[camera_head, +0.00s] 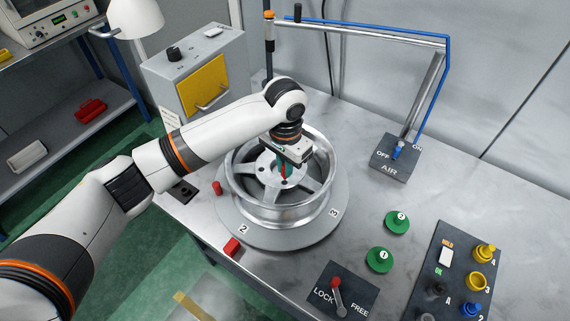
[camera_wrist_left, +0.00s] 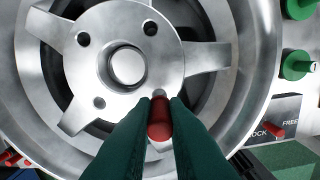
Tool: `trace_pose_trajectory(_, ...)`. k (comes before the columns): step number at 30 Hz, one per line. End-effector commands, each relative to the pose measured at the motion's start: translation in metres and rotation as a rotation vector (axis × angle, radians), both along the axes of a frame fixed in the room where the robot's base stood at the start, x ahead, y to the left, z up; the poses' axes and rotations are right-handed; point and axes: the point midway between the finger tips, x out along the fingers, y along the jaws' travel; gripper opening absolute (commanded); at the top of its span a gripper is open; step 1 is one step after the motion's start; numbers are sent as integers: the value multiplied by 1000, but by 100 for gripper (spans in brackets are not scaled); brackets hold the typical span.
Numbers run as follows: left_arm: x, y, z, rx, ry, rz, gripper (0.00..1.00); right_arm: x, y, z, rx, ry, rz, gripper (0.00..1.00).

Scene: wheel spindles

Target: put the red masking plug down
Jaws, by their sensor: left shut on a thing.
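A silver spoked wheel (camera_head: 318,200) lies on a round grey turntable (camera_head: 300,240) marked 2 and 3. My left gripper (camera_head: 284,165) is over its hub, pointing down, with dark green fingers (camera_wrist_left: 158,125) shut on the red masking plug (camera_wrist_left: 159,118). The plug's lower end is at the near edge of the hub face (camera_wrist_left: 120,75), by a bolt hole; I cannot tell whether it is inside it. Other bolt holes in the hub look open and dark. A small red piece (camera_head: 217,188) stands at the turntable's left edge. My right gripper is not in view.
A red block (camera_head: 232,246) is at the bench's front edge. A LOCK/FREE lever (camera_head: 338,290), two green knobbed discs (camera_head: 397,222) (camera_head: 380,260), an AIR switch (camera_head: 394,157) and a dark board of coloured parts (camera_head: 450,270) are to the right. The bench between them is clear.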

Motion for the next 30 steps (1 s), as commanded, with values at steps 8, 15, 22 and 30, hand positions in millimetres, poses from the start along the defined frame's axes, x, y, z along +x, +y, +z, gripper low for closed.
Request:
trace_pose_trajectory(8,0,1,-11,0,-1,1,0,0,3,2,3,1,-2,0)
trace_pose_trajectory(15,0,0,-15,0,-1,2,0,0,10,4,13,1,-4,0)
trace_pose_trajectory(22,0,0,-22,0,0,2,0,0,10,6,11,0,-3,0)
trace_pose_trajectory(30,0,0,-22,0,-1,1,35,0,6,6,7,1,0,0)
